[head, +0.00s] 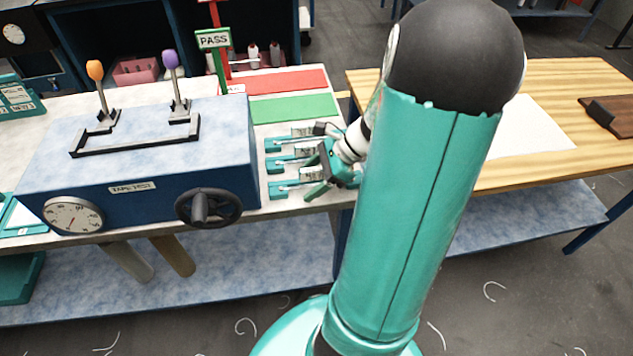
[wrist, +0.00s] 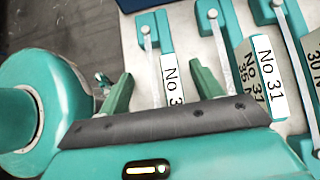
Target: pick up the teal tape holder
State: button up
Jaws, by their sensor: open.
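Several teal tape holders with white labels and thin metal strips lie in a row on the bench, between the blue machine and my gripper in the head view. The nearest teal tape holder (head: 277,190) also shows in the wrist view (wrist: 146,24), with its label partly hidden by my gripper. The middle holder (head: 276,165) and the far holder (head: 274,146) lie behind it. My gripper (head: 321,170) is at their right ends. In the wrist view my gripper (wrist: 160,72) is open, with one finger on each side of the nearest holder. I cannot tell whether the fingers touch it.
The blue test machine (head: 155,170) with two levers and a handwheel (head: 209,208) stands close left. Green (head: 293,107) and red (head: 290,81) mats and a PASS sign (head: 213,40) are behind the holders. A wooden table (head: 560,80) stands right, past a gap.

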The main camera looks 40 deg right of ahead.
aim_at(312, 183)
jog(key=c, duration=1.1)
jog(key=shift+r, duration=0.1)
notch_tip(312, 183, up, 10)
jog(key=shift+o, duration=1.4)
grip_shut()
